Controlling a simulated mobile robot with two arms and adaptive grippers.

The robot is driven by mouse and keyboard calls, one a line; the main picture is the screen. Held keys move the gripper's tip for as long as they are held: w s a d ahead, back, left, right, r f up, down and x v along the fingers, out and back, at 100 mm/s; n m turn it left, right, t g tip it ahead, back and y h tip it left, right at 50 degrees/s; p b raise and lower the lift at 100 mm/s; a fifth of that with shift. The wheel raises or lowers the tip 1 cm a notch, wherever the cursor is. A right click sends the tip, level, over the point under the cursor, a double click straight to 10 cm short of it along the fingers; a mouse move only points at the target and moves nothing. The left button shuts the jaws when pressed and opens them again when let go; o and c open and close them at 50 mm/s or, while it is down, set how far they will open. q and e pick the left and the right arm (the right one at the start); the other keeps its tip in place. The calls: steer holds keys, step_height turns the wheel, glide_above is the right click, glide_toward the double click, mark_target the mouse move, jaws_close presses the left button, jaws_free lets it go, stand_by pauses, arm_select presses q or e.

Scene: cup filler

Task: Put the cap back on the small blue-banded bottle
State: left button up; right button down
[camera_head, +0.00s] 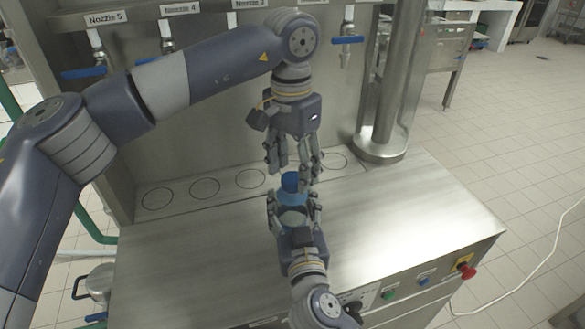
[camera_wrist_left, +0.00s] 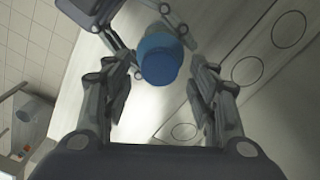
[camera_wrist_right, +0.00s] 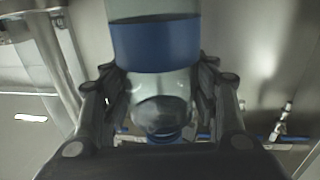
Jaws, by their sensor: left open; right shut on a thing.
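The small bottle is upright in my right gripper (camera_head: 294,212), which is shut on its clear body. Its blue band (camera_wrist_right: 155,43) shows in the right wrist view, which looks upside down. The blue cap (camera_head: 290,181) is at the bottle's mouth; it also shows from above in the left wrist view (camera_wrist_left: 159,60). I cannot tell how tightly it sits. My left gripper (camera_head: 300,178) points down just above the cap, open. In the left wrist view its fingers are spread on either side and slightly short of the cap, with nothing between them.
The steel counter (camera_head: 190,260) is mostly clear. Ring marks (camera_head: 205,188) line its back under labelled nozzles with blue handles (camera_head: 347,40). A steel column (camera_head: 388,100) stands at the back right. A red stop button (camera_head: 467,271) is at the front right edge.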

arm_select(q)
step_height(320, 180, up, 4)
steer(key=shift+f, duration=0.15)
steer(key=shift+c, duration=0.2)
